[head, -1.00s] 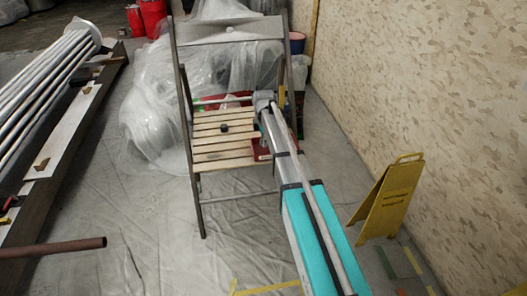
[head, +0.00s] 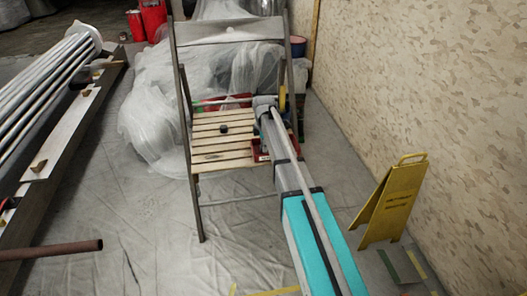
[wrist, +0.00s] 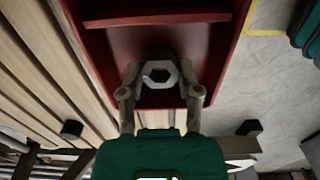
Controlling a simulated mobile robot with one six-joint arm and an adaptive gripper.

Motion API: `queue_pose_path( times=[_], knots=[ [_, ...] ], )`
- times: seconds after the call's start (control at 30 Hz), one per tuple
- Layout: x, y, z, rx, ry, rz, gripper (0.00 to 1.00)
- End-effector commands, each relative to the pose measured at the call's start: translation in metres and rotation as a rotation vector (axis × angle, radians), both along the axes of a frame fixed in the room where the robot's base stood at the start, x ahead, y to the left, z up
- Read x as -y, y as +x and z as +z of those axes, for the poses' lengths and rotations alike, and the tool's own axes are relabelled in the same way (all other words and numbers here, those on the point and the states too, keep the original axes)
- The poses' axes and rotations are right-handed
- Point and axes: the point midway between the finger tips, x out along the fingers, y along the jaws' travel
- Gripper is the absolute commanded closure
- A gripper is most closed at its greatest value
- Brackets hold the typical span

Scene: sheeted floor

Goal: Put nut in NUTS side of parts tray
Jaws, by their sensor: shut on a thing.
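A grey hex nut (wrist: 160,64) is held between the two fingertips of my gripper (wrist: 161,78) in the wrist view. It is over the near compartment of the red parts tray (wrist: 216,48), below the tray's cross divider (wrist: 158,19) in the picture. I cannot tell its height above the tray floor. No NUTS label is readable. In the head view my gripper end is at the right side of a slatted wooden chair seat (head: 222,155), and my arm hides most of the tray (head: 257,149).
A small dark object (head: 223,129) lies on the seat. The chair's backrest (head: 222,30) rises behind it. A yellow floor sign (head: 394,200) stands right of my arm near the wall. Plastic-wrapped goods (head: 152,100) lie behind the chair.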

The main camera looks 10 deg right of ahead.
Motion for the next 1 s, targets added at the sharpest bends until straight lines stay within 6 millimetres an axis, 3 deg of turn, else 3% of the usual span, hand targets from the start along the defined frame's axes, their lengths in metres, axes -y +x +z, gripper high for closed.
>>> queue_pose_path(
  times=[0.1, 0.67, 0.7, 0.87, 1.0],
  knots=[
    [0.0002, 0.0000, -0.0098, 0.000, 0.000, 0.000, 1.00],
    [0.0006, -0.0001, -0.0141, 0.000, 0.000, -0.001, 1.00],
    [0.0006, -0.0001, -0.0135, 0.000, 0.000, -0.001, 0.52],
    [0.0007, -0.0001, -0.0130, 0.000, 0.000, -0.001, 0.22],
    [0.0007, -0.0001, -0.0130, 0.000, 0.000, -0.001, 0.21]
  ],
)
